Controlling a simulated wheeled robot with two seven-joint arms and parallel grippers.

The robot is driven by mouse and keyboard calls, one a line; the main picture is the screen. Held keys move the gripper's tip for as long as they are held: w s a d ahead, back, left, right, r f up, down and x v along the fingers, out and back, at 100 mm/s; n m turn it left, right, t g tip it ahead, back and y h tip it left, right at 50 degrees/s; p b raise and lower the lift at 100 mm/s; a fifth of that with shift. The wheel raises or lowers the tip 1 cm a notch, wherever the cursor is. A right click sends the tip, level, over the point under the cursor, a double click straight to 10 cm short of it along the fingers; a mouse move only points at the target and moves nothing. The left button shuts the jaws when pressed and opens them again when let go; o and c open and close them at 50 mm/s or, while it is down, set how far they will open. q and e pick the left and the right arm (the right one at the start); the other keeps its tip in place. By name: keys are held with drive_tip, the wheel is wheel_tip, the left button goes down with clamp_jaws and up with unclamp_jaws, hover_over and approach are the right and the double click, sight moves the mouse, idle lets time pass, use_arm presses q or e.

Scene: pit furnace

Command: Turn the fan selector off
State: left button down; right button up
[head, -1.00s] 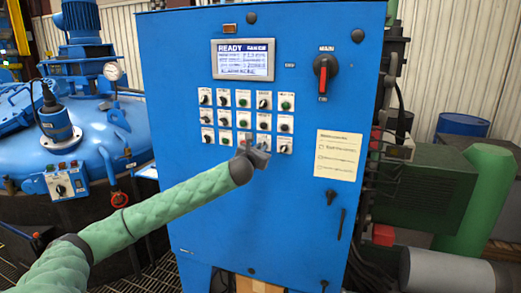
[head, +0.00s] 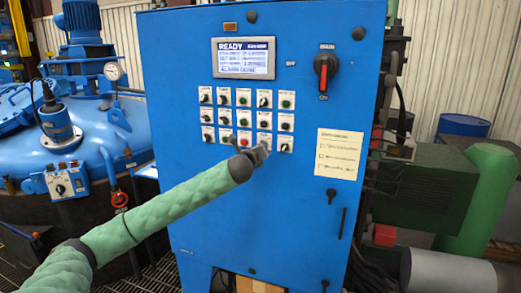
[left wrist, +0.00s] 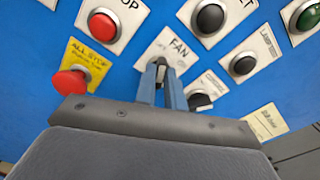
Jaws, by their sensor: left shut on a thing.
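The fan selector (left wrist: 160,68) is a small dark knob on a white plate labelled FAN in the left wrist view. My left gripper (left wrist: 163,88) is shut on it, with the two blue-grey fingers on either side. The fingers hide much of the knob, so its exact setting cannot be read. In the head view my left gripper (head: 264,150) reaches the bottom row of the blue cabinet's controls and covers part of the selector's plate. My right gripper is not in view.
A red all-stop button (left wrist: 70,82) sits close left of my fingers, and another black knob (left wrist: 200,101) close right. A red stop button (left wrist: 103,24) is above. The cabinet (head: 215,220) also carries a lit READY screen (head: 243,58) and a red-handled main switch (head: 324,72).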

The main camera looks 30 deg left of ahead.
use_arm(q)
drive_tip(key=shift+n, duration=0.3)
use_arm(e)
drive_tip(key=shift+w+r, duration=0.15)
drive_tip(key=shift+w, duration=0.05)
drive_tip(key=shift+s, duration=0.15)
